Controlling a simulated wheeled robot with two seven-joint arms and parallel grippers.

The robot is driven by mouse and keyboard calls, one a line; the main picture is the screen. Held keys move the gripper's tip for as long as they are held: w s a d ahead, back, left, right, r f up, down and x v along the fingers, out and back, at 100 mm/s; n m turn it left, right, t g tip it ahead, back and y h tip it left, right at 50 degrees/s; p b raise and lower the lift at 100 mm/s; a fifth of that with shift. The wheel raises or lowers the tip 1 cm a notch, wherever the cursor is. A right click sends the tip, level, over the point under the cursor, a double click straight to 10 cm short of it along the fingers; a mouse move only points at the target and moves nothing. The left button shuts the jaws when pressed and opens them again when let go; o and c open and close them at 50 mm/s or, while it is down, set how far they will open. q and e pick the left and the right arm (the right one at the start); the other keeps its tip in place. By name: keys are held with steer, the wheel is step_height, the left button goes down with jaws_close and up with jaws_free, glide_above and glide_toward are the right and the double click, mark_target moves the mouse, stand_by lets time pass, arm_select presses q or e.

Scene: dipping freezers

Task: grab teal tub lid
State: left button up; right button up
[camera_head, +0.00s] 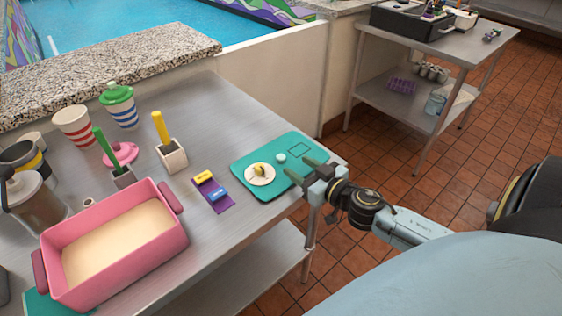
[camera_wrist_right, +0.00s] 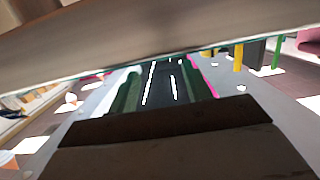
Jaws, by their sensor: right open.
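The right wrist view is filled by close, dark surfaces, and I cannot make out the lid there. My left gripper is not in view.
A pink tub (camera_head: 174,237) with beige contents stands at the table's front left. A purple card (camera_head: 222,206) with yellow and blue blocks lies left of the mat. A white holder (camera_head: 171,158), a green-handled holder (camera_head: 123,178) and cups (camera_head: 74,126) stand behind. A low wall bounds the back.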

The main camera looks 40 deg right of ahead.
mark_target(284, 159)
steer(key=shift+w+a+f, duration=0.15)
steer(key=shift+w, duration=0.7)
steer(key=shift+w+a+f, duration=0.15)
steer(key=shift+w+f, duration=0.05)
steer(key=shift+w, duration=0.7)
steer(key=shift+w+a+f, duration=0.15)
steer(key=shift+w, duration=0.7)
steer(key=shift+c, duration=0.4)
jaws_close()
